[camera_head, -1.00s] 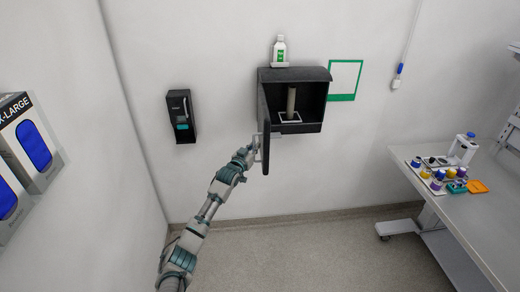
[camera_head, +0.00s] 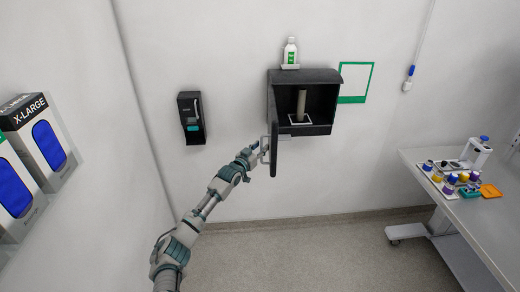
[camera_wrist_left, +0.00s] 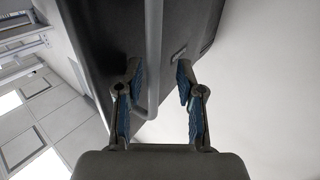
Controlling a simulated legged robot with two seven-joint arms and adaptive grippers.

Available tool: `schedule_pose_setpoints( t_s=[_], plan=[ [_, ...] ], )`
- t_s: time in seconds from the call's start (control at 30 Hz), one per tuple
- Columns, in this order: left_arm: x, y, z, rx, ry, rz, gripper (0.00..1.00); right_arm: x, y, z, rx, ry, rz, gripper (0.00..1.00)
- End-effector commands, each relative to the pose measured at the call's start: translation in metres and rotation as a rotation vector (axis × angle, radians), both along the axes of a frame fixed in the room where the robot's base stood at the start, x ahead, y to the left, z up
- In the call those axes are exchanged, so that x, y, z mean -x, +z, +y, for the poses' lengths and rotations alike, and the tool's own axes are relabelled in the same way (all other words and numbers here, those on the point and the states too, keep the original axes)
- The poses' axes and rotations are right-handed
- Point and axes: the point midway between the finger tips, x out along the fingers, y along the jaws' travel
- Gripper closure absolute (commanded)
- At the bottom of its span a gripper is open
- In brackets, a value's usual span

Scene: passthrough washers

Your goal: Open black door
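The black door (camera_head: 273,150) of the wall cabinet (camera_head: 318,76) stands swung out to the left, nearly edge-on in the head view, so the cabinet's inside shows. A grey cylinder (camera_head: 301,106) stands inside on a white-edged square. My left gripper (camera_head: 260,150) is at the door's handle, on the door's left side. In the left wrist view the door (camera_wrist_left: 108,35) fills the upper left, and the grey handle bar (camera_wrist_left: 153,60) runs between the spread fingers of my left gripper (camera_wrist_left: 160,88). Gaps show beside the bar. My right gripper is not in view.
A black dispenser (camera_head: 191,118) hangs on the wall to the left. Glove boxes (camera_head: 45,145) are at the far left. A table (camera_head: 475,215) with small containers stands at the right. The floor (camera_head: 320,255) below the cabinet is clear.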

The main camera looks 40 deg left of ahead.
Motion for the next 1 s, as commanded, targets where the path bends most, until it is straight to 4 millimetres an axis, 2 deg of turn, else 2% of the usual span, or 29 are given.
schedule_pose_setpoints(
  t_s=[0.23, 0.37, 0.8, 1.0],
  plan=[
    [0.001, -0.002, 0.0, 0.0, 0.0, 0.003, 0.63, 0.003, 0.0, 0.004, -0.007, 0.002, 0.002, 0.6],
    [0.011, -0.004, -0.001, 0.001, -0.002, 0.005, 0.63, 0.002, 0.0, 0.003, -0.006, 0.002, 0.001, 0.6],
    [0.09, -0.004, -0.011, -0.002, -0.001, 0.006, 0.63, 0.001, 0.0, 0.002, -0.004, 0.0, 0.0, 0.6],
    [0.111, -0.004, -0.013, 0.0, 0.0, 0.004, 0.63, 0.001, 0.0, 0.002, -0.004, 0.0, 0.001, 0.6]
  ],
)
